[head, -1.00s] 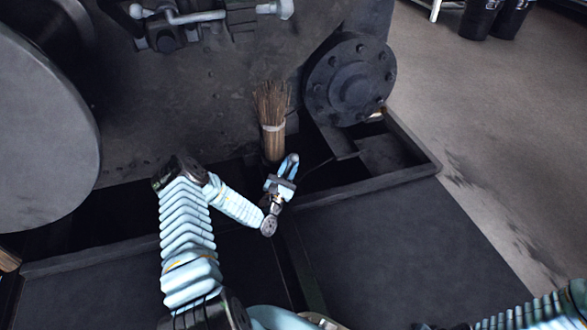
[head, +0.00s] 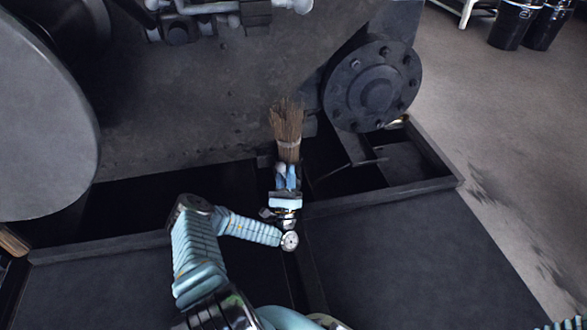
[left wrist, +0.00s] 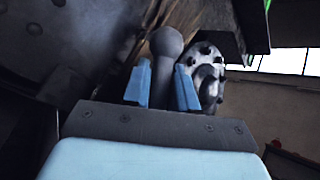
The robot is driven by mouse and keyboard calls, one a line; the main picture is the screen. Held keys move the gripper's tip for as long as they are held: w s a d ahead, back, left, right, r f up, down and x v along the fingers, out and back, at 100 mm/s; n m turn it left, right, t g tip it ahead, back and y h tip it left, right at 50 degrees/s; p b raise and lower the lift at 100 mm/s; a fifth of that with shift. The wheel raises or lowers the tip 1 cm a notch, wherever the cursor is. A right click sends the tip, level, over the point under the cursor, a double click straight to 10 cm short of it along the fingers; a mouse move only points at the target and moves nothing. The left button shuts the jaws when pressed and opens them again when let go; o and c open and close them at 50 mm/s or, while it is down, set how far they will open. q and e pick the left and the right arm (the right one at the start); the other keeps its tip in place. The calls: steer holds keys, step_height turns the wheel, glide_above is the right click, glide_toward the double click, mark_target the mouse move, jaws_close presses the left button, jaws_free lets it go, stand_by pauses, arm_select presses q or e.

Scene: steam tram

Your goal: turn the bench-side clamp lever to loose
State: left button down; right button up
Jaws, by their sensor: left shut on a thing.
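My left gripper (head: 287,176) is at the near side of the dark trough, just below the broom in the head view. In the left wrist view its two blue fingers (left wrist: 161,88) stand on either side of a grey ball-ended handle (left wrist: 167,45) and are shut on it. The handle looks like the clamp lever; its ball end sticks up past the fingertips. In the head view the gripper hides it, and its lower part is hidden in the wrist view too. My right gripper is out of view; only a bit of its arm shows at the bottom right corner.
A straw broom (head: 287,128) stands right behind the gripper. A bolted round flange (head: 372,87) is to its right, above an open-topped trough with a raised rim (head: 415,196). A large grey disc (head: 45,120) is at the left. Dark drums (head: 512,25) stand far off on open floor.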

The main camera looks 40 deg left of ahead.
arm_select(q)
steer(key=shift+s+a+f+n+g+y, duration=0.1)
steer(key=shift+n+g+y, duration=0.25)
steer(key=shift+n+y, duration=0.25)
steer(key=shift+s+a+n+g+y, duration=0.1)
steer(key=shift+n+g+y, duration=0.3)
steer(key=shift+n, duration=0.3)
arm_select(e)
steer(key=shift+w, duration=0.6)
arm_select(q)
steer(key=c, duration=1)
jaws_free()
steer(key=v, duration=1.2)
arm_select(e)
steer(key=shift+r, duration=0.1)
